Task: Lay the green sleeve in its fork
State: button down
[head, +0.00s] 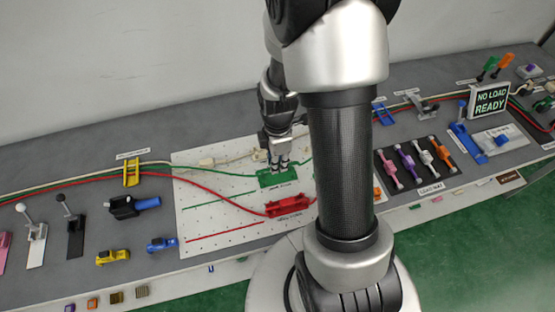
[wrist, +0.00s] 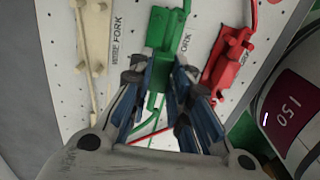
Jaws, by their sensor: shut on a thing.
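My gripper (wrist: 160,74) points down with its blue-lined fingers shut on the green sleeve (wrist: 155,101), which shows between them in the wrist view. The green fork (wrist: 166,26) is just beyond the fingertips, roughly in line with the sleeve. In the head view my gripper (head: 279,164) is right over the green fork (head: 279,181) on the white pegboard, and the sleeve cannot be made out there. The fingers hide part of the sleeve and fork, so I cannot tell whether the sleeve touches the fork's bottom.
The red fork (wrist: 228,62) with a red cable is close on the right in the wrist view, and the cream fork (wrist: 94,35) is on the left. A yellow cable holder (head: 131,172) stands left of the board (head: 200,232). My arm covers the board's right part.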

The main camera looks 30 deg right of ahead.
jog(key=shift+f, duration=0.15)
jog(key=shift+f+b, duration=0.55)
jog(key=shift+f, duration=0.1)
jog(key=shift+f, duration=0.25)
dwell(0.4)
jog(key=shift+f+b, duration=0.35)
jog(key=shift+b, duration=0.15)
jog(key=shift+f, duration=0.4)
jog(key=shift+f+b, duration=0.35)
jog(key=shift+b, duration=0.2)
jog(key=c, duration=1.4)
grip_release()
